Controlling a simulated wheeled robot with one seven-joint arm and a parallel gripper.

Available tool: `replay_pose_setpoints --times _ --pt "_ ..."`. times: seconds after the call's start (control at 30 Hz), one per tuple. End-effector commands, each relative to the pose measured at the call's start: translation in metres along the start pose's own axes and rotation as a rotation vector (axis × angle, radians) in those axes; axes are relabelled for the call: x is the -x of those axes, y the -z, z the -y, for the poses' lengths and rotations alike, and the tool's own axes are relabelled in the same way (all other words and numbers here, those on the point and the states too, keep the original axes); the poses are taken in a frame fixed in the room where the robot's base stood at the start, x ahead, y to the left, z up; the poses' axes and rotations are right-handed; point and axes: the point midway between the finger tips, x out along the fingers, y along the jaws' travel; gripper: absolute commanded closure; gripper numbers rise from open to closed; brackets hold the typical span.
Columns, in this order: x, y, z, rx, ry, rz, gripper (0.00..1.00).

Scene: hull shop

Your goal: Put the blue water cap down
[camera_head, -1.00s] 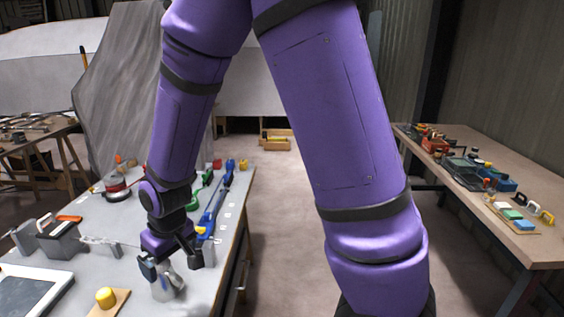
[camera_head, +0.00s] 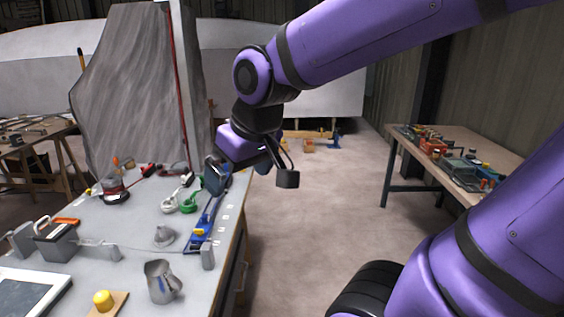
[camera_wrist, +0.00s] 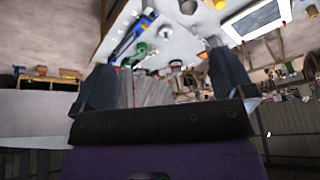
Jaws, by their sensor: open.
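I cannot pick out a blue water cap for certain in either view. A long blue tool with a yellow part (camera_head: 207,226) lies along the right side of the grey bench (camera_head: 120,225). A blue tool also shows upside down in the wrist view (camera_wrist: 130,38). My gripper (camera_head: 251,179) is open, with its jaws wide apart, above and beyond the bench's right edge. In the wrist view, my two dark fingers (camera_wrist: 164,82) have nothing held between them.
A grey jug (camera_head: 161,282), a small grey cone-shaped piece (camera_head: 163,236) and a yellow knob on a board (camera_head: 103,300) stand on the bench. Green pieces (camera_head: 188,203) lie farther back. A second bench (camera_head: 408,165) stands at right. The floor between is mostly clear.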

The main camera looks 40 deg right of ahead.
Motion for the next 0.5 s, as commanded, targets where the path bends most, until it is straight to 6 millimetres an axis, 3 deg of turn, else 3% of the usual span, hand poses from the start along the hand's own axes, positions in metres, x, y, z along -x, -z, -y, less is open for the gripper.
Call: replay_pose_setpoints --times 0.2,0.5 --pt "0.041 -0.033 -0.014 -0.047 -0.037 -0.049 0.00" --pt "0.061 -0.057 -0.021 -0.077 -0.064 -0.070 0.00"
